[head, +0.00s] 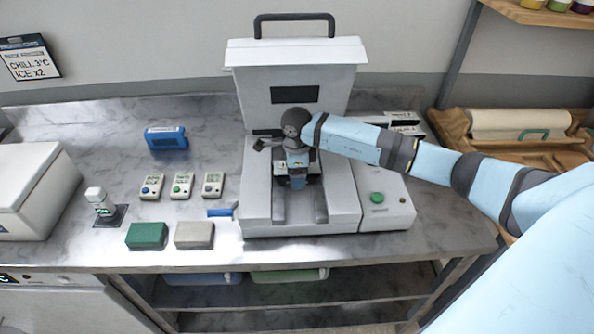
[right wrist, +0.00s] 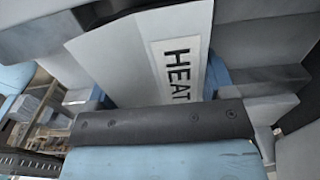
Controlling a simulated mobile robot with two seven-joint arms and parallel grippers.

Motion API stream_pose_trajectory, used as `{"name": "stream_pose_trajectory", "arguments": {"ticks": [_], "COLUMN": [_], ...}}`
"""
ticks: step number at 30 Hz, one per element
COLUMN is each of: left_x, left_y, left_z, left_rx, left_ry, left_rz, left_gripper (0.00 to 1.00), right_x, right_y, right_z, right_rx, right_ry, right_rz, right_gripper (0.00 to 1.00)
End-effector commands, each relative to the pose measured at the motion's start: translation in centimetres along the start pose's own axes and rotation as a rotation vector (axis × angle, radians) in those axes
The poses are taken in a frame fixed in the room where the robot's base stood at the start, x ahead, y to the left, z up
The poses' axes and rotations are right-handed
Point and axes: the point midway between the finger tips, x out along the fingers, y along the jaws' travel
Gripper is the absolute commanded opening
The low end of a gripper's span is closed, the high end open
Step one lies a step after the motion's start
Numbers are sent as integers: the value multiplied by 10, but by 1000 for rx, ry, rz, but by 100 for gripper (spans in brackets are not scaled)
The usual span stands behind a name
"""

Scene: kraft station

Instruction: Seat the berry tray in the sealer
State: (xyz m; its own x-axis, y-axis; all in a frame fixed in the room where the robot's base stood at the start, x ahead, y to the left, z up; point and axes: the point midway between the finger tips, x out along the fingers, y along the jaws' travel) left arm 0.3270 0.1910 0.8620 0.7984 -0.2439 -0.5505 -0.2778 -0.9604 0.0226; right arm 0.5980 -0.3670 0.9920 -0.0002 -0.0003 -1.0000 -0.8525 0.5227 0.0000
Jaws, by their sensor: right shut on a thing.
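The sealer (head: 256,212) is a pale grey machine with its broad lid (head: 262,102) raised at the back and a black handle on top. My right gripper (head: 293,183) is low over the middle of the sealer's bed, in front of the raised lid. I cannot pick out the berry tray in either view; my wrist and gripper hide part of the bed. In the right wrist view a pale plate lettered HEAT (right wrist: 182,65) shows beyond the gripper (right wrist: 150,85). My left gripper is not in view.
A green button (head: 377,198) is on the sealer's right side. To the left are several small meters (head: 182,186), a green block (head: 147,236), a grey block (head: 194,235), a blue pack (head: 166,138) and a white box (head: 30,190). The counter behind the meters is mostly clear.

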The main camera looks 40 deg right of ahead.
Motion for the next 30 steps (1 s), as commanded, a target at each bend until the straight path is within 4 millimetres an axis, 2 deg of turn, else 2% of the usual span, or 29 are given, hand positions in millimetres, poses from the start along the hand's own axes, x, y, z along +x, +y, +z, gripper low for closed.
{"name": "stream_pose_trajectory", "arguments": {"ticks": [9, 10, 13, 30], "left_x": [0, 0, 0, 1], "left_y": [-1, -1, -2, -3], "left_z": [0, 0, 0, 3], "left_rx": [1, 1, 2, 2], "left_ry": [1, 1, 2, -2], "left_rz": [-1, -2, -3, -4], "left_gripper": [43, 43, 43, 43], "right_x": [2, 2, 2, 2], "right_y": [0, 0, 0, 0], "right_z": [0, 0, 0, 0], "right_rx": [0, 0, 0, 0], "right_ry": [0, 0, 0, 0], "right_rz": [0, 0, 0, 1], "right_gripper": [49, 79, 100, 100]}}
